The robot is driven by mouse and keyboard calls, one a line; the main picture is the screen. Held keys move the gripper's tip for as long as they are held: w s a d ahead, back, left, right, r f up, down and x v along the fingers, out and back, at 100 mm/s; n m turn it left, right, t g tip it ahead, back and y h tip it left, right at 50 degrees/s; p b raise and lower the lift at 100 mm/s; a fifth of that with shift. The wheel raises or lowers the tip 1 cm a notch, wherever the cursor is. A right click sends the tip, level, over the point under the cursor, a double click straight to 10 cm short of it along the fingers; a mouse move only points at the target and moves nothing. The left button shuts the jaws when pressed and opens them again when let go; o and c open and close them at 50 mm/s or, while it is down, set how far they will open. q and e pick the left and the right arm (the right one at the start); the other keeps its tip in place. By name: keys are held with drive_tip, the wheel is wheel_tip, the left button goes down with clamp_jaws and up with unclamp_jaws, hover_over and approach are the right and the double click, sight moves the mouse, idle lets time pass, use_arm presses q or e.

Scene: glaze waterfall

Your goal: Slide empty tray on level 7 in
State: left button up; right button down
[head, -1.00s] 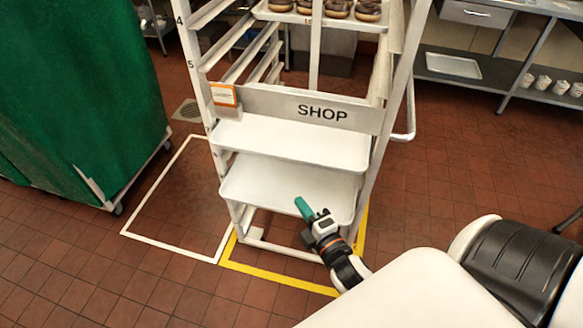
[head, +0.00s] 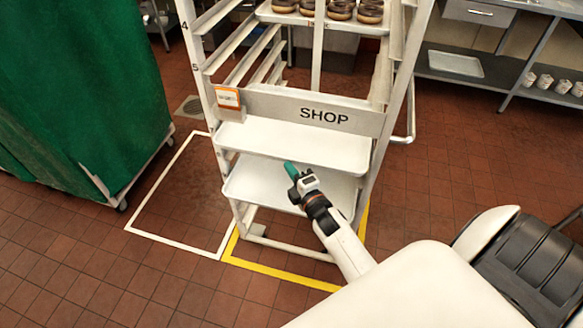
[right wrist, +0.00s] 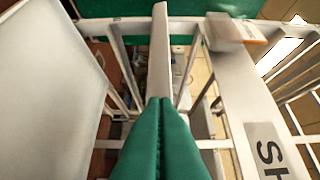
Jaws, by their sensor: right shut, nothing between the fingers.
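A white rack with a SHOP panel holds two empty white trays low down. The upper tray (head: 290,143) is just under the panel; the lower tray (head: 260,184) is below it, its front edge sticking out toward me. No level number shows beside either. My right gripper (head: 290,168), with green fingers, is shut and empty in front of the trays, near the upper tray's front edge. In the right wrist view its fingers (right wrist: 160,102) are together, with a pale tray rim (right wrist: 160,50) just beyond and a broad tray surface (right wrist: 50,80) at left. My left gripper is not in view.
The SHOP panel (head: 310,110) crosses the rack above the trays. Donuts (head: 340,12) lie on a higher tray. A green covered cart (head: 80,100) stands left. White and yellow floor outlines (head: 280,274) mark bays. A metal shelf (head: 480,70) is at back right.

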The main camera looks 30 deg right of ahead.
sight(298, 155)
idle(0.3)
drive_tip(key=w+d+b, duration=0.1)
drive_tip(key=w+d, duration=0.1)
drive_tip(key=w+d+b, duration=0.1)
drive_tip(key=w+d, duration=0.1)
drive_tip(key=d, duration=0.1)
drive_tip(key=shift+w+d, duration=0.15)
drive_tip(key=shift+w, duration=0.1)
